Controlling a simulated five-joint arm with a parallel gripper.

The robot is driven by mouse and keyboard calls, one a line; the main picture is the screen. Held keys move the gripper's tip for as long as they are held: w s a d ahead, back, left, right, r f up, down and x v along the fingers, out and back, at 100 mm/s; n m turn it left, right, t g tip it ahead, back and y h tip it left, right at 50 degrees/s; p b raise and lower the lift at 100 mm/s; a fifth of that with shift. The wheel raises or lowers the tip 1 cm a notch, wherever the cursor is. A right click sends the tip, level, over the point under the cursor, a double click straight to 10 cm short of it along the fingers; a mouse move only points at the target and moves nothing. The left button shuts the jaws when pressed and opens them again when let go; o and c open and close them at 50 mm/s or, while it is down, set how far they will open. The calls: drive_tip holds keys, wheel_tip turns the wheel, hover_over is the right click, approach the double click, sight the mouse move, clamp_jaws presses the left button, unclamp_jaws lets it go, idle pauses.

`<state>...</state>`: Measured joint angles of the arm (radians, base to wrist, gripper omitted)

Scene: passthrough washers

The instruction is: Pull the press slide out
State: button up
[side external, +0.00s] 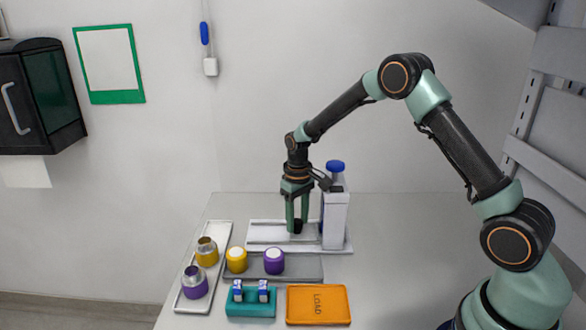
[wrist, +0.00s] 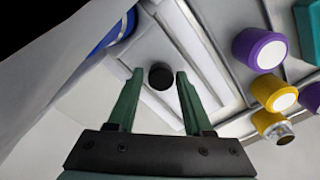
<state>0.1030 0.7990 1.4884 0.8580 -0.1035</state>
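The press (side external: 336,222) is a white upright column with a blue cap (side external: 335,166) on top. It stands at the right end of a white base. The press slide (side external: 266,233) is a flat white plate on this base, left of the column; it also shows in the wrist view (wrist: 128,62). A short black knob (wrist: 160,76) stands up from the slide. My gripper (side external: 297,228) points down over the slide. Its green fingers (wrist: 159,73) are on either side of the knob, with a narrow gap on each side. In the side view the fingers partly hide the knob.
In front of the press, a grey tray (side external: 308,268) holds a yellow and a purple white-topped piece. A white tray (side external: 219,240) at left holds two metal-necked pieces. A teal holder (side external: 251,308) and an orange LOAD tray (side external: 318,304) stand nearest the camera.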

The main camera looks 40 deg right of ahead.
clamp_jaws()
drive_tip(key=shift+d, duration=0.15)
idle(1.0)
